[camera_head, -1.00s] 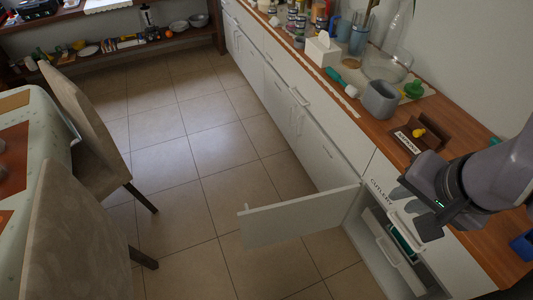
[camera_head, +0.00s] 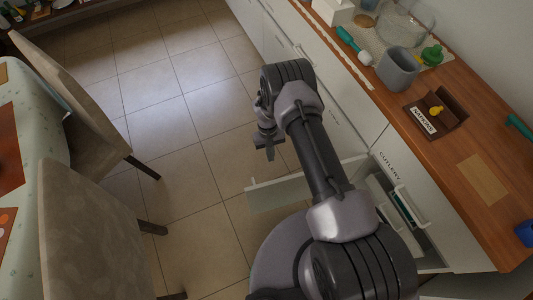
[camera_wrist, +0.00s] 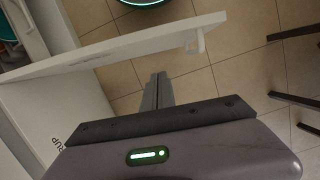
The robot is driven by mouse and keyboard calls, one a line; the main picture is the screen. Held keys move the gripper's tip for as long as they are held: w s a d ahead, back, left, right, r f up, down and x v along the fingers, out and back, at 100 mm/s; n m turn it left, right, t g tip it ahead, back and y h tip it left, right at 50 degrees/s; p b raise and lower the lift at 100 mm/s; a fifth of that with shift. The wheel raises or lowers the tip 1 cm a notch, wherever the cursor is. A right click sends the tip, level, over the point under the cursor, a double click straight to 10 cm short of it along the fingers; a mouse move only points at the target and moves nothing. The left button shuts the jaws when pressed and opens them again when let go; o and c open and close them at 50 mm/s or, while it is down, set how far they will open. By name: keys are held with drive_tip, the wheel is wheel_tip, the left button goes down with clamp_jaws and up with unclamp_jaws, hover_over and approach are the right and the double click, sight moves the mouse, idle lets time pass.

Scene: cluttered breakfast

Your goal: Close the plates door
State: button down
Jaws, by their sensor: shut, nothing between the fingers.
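The white cabinet door (camera_head: 283,192) stands swung open, sticking out over the floor from under the CUTLERY drawer. In the wrist view the door (camera_wrist: 110,45) runs across the upper part, with its handle (camera_wrist: 198,42) near its free end. No plates label is readable. My gripper (camera_head: 268,150) is shut and empty, on the handle-face side of the door, over the floor. Its fingertips show in the wrist view (camera_wrist: 160,78), pointing toward the door with a gap between. My arm hides part of the door and of the open cabinet.
The wooden counter (camera_head: 485,225) holds a grey container (camera_head: 397,70), a napkins box (camera_head: 435,113) and a blue item (camera_head: 525,234). Chairs (camera_head: 85,225) and a table stand at left. The tiled floor between is clear.

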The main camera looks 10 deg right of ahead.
drive_tip(key=s+f+b, duration=0.1)
drive_tip(key=s+f, duration=0.4)
drive_tip(key=f, duration=0.1)
drive_tip(key=shift+s+d+b, duration=0.15)
drive_tip(key=shift+d+b, duration=0.2)
